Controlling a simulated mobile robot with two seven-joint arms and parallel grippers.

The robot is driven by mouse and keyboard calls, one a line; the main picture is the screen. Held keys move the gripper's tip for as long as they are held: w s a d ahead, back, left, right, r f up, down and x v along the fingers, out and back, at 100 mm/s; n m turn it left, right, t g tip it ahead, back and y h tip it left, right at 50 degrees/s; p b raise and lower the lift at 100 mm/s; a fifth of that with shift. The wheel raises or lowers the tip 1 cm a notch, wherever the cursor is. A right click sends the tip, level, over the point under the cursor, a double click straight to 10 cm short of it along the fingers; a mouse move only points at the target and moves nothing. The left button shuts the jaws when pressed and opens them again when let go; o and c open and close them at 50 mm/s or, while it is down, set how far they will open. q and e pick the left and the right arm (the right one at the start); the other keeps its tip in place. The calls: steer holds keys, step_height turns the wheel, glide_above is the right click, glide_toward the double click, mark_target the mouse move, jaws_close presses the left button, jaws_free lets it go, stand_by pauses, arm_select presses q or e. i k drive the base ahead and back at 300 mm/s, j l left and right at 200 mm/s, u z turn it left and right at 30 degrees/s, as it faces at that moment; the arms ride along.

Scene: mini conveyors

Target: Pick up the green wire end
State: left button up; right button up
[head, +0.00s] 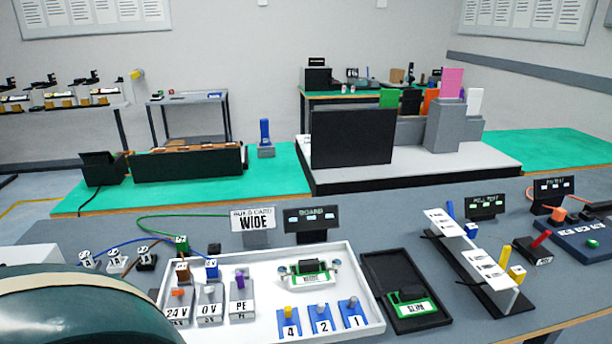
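The green wire (165,217) arcs above the grey table from behind the "WIDE" build card toward the left. Its end is a small green block (181,243) with a pale top, standing upright just behind the back left corner of the white tray (362,292). It appears free of any gripper. Neither of my grippers is in view. A large rounded dark green and cream part, likely my arm, fills the bottom left corner and hides part of the table.
Blue wire blocks (211,268), a brown block (182,270) and a black block (214,249) stand close to the green one. The tray holds labelled terminals 24V, 0V and PE (241,305). The build card (254,220) and board sign (311,219) stand behind.

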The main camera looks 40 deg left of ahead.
mark_target(182, 243)
steer(key=u, duration=2.1)
